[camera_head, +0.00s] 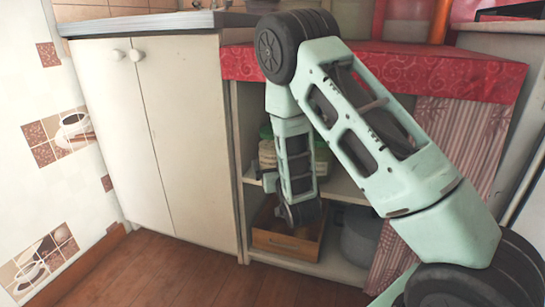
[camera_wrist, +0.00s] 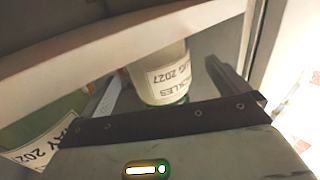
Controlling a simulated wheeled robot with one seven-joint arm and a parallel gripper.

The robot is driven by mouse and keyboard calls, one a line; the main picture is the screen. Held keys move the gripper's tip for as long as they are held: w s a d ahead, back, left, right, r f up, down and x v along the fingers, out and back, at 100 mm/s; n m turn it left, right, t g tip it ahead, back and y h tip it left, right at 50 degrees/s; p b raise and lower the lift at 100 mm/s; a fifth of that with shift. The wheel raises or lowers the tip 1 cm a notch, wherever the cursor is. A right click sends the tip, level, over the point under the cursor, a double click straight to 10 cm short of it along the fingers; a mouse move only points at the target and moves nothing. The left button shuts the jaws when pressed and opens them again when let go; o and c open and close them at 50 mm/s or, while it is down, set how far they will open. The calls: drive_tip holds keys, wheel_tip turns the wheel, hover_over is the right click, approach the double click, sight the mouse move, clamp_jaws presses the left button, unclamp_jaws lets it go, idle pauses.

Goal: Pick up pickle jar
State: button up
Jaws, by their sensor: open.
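The pickle jar (camera_wrist: 168,78) shows in the wrist view as a pale jar with a label that reads upside down, partly "CKLES" and "2027", and a green rim at its lower end. My gripper (camera_wrist: 162,70) is open, with one finger on each side of the jar in the picture. I cannot tell whether either finger touches it. In the head view my gripper is mostly hidden at the shelf opening. A beige jar with a green top (camera_head: 267,150) stands on the shelf there; I cannot tell if it is the pickle jar.
A second labelled jar (camera_wrist: 40,145) lies at the left in the wrist view. Below the shelf are a wooden box (camera_head: 285,245) and a grey pot (camera_head: 360,238). A white cabinet (camera_head: 165,140) stands left of the opening.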

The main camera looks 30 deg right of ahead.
drive_tip(key=b+x, duration=0.2)
drive_tip(key=x, duration=0.2)
drive_tip(key=shift+w+d+b, duration=0.15)
drive_tip(key=shift+d+b, duration=0.15)
drive_tip(key=shift+b, duration=0.1)
drive_tip(key=shift+w+d+r, duration=0.1)
drive_tip(key=shift+w, duration=0.15)
drive_tip(key=shift+c, duration=0.3)
drive_tip(key=shift+r, duration=0.1)
drive_tip(key=c, duration=1.5)
